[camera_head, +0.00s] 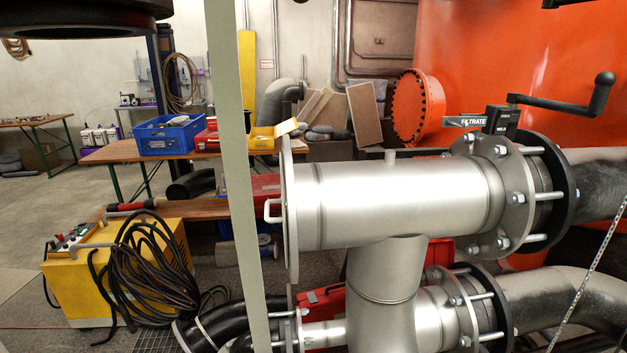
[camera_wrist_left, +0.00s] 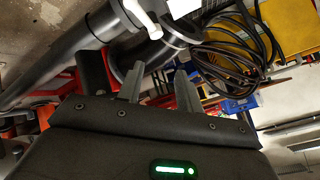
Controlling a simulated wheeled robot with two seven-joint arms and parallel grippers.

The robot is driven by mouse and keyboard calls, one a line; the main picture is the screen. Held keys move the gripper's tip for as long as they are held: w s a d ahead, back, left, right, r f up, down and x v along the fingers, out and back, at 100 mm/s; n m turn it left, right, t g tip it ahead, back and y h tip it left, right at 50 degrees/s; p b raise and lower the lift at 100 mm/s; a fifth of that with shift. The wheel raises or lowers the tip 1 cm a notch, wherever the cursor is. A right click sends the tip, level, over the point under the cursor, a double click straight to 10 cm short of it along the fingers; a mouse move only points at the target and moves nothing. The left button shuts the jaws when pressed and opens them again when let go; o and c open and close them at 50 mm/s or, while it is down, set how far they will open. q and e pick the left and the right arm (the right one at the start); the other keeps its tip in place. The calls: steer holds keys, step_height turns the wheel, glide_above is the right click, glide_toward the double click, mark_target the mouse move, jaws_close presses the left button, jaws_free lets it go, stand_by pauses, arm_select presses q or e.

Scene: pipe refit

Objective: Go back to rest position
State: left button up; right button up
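My left gripper (camera_wrist_left: 159,84) shows in the left wrist view with its two fingers apart. Nothing is visible between the fingertips except the background beyond them. Neither gripper can be made out in the head view, and my right gripper does not show in either view.
A steel pipe tee (camera_head: 400,200) with flanges fills the middle and right of the head view. A pale upright post (camera_head: 235,180) stands left of it. A yellow box (camera_head: 75,290) with black cables (camera_head: 150,265) sits on the floor at left. A blue crate (camera_head: 168,136) stands on a bench behind.

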arm_select(q)
steer(key=s+d+f+n+g, duration=0.1)
steer(key=s+d+f+g, duration=0.25)
steer(key=s+f, duration=0.6)
steer(key=s+d+f+n+g, duration=0.2)
steer(key=s+d+f, duration=0.4)
steer(key=s, duration=0.7)
steer(key=s+d+f+g+h, duration=0.1)
steer(key=s+d+f, duration=0.3)
steer(key=s+d, duration=0.7)
steer(key=s+g, duration=0.1)
steer(key=s, duration=0.2)
steer(key=shift+s+f+g, duration=0.15)
steer(key=shift+s+g, duration=0.15)
steer(key=shift+g, duration=0.05)
steer(key=shift+d, duration=0.1)
